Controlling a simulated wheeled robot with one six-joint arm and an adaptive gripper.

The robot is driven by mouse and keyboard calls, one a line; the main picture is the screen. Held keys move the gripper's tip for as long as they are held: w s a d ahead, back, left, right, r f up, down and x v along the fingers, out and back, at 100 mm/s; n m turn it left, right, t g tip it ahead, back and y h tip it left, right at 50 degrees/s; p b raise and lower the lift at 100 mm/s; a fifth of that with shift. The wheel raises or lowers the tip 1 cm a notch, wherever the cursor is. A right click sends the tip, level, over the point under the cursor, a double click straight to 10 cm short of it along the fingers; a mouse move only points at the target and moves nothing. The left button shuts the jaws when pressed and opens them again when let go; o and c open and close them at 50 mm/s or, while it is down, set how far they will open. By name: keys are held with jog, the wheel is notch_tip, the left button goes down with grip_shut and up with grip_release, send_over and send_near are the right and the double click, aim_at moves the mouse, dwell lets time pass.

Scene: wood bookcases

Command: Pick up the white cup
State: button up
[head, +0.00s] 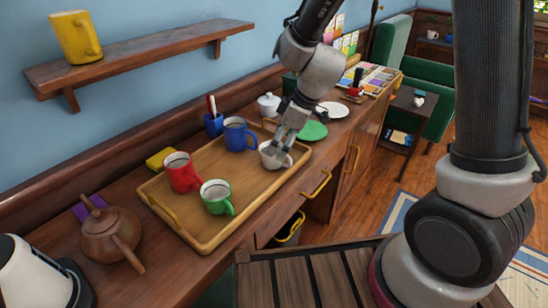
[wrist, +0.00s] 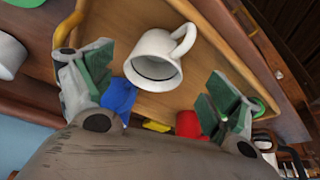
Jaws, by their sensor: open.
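The white cup (head: 270,158) stands on the wooden tray (head: 206,243), near its far right end. In the wrist view the white cup (wrist: 150,72) shows with its dark opening towards the camera and its handle at the upper right. My gripper (head: 278,150) is right at the cup in the head view and covers part of it. In the wrist view my gripper (wrist: 157,95) is open, with one finger on each side and the cup between and beyond them. I cannot tell whether a finger touches the cup.
A blue mug (head: 236,135), a red mug (head: 181,172) and a green mug (head: 215,197) share the tray. A green plate (head: 313,130) and a white lidded pot (head: 268,104) stand beyond it. A brown teapot (head: 110,233) is at the left. A yellow mug (head: 75,38) sits on the shelf.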

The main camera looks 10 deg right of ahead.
jog(key=x, duration=0.5)
jog(key=shift+w, duration=0.35)
jog(key=c, duration=1.2)
